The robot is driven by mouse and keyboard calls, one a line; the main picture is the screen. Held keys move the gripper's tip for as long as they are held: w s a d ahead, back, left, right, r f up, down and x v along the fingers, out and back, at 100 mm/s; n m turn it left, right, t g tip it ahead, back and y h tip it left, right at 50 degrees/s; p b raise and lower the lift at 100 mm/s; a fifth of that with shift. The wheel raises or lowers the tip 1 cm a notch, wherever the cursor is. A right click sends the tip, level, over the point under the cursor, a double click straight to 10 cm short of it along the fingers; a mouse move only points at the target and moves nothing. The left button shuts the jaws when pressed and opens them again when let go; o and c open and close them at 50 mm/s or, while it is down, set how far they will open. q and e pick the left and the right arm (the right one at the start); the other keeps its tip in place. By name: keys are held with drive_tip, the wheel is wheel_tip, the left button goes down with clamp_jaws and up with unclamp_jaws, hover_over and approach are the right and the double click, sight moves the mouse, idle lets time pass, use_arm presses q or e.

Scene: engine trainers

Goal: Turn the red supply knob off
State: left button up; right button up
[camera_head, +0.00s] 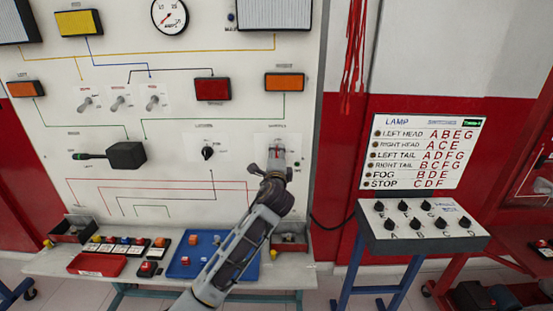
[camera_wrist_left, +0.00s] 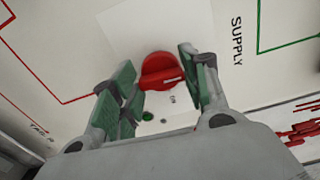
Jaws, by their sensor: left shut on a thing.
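The red supply knob (camera_wrist_left: 160,70) sits on a white plate on the panel, with the word SUPPLY printed beside it in the left wrist view. The green-padded fingers of my left gripper (camera_wrist_left: 160,84) are on either side of the knob, shut on it. My right gripper is in neither view.
The white panel (camera_head: 130,220) also carries a black knob (camera_head: 207,152), a black lever handle (camera_head: 125,155) and several toggle switches (camera_head: 118,102). Below is a shelf with a red tray (camera_head: 97,265) and a blue tray (camera_head: 182,268). A switch stand (camera_head: 420,245) is at right.

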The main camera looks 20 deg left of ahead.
use_arm(q)
drive_tip(key=shift+f+n, duration=0.1)
drive_tip(key=shift+n, duration=0.2)
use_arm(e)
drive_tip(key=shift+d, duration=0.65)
use_arm(q)
drive_tip(key=o, duration=1)
drive_tip(key=shift+v, duration=6.05)
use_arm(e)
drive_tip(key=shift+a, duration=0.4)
